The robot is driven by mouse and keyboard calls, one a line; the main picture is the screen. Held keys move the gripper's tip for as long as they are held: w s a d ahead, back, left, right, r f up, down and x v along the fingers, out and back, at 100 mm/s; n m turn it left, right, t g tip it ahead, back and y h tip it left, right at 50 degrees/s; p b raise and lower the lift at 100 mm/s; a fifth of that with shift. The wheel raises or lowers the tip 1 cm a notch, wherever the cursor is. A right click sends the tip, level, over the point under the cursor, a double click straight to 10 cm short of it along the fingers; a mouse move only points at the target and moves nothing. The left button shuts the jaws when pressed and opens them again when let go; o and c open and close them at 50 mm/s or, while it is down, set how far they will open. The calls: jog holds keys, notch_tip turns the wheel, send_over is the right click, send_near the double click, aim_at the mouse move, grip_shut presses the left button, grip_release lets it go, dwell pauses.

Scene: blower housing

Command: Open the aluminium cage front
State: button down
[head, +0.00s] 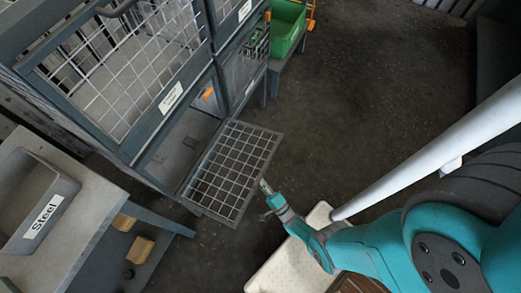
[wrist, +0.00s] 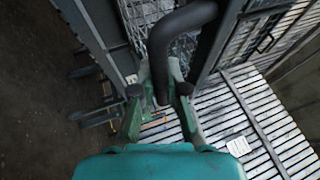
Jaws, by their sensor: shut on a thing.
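A grey-framed mesh cage front (head: 231,172) is folded down and out from the lower compartment of the cage stack and lies about level, its opening uncovered. Its label cannot be read in the head view. My gripper (head: 267,190) is at the outer edge of this front. In the wrist view my gripper (wrist: 158,97) has its two fingers on either side of a dark curved handle (wrist: 180,28) and is shut on it. The handle itself is hidden or too small to tell in the head view.
An upper mesh cage (head: 130,75) stays closed above the opening. A grey bin marked Steel (head: 35,205) stands on a table at the left. A green crate (head: 286,27) stands at the back. Dark floor (head: 370,110) right of the front is clear.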

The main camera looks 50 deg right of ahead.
aim_at(261, 174)
jog(key=c, duration=1.2)
grip_release()
jog(key=shift+r, duration=0.2)
jog(key=shift+d+r, duration=0.1)
jog(key=shift+r, duration=4.7)
jog(key=s+a+f, duration=0.1)
jog(key=f, duration=0.2)
jog(key=s+a+f, duration=0.1)
jog(key=s+f, duration=0.1)
jog(key=f, duration=0.2)
jog(key=s+a+f, duration=0.1)
jog(key=s+f, duration=0.1)
jog(key=f, duration=0.1)
jog(key=shift+a+f, duration=0.2)
jog(key=shift+f, duration=0.2)
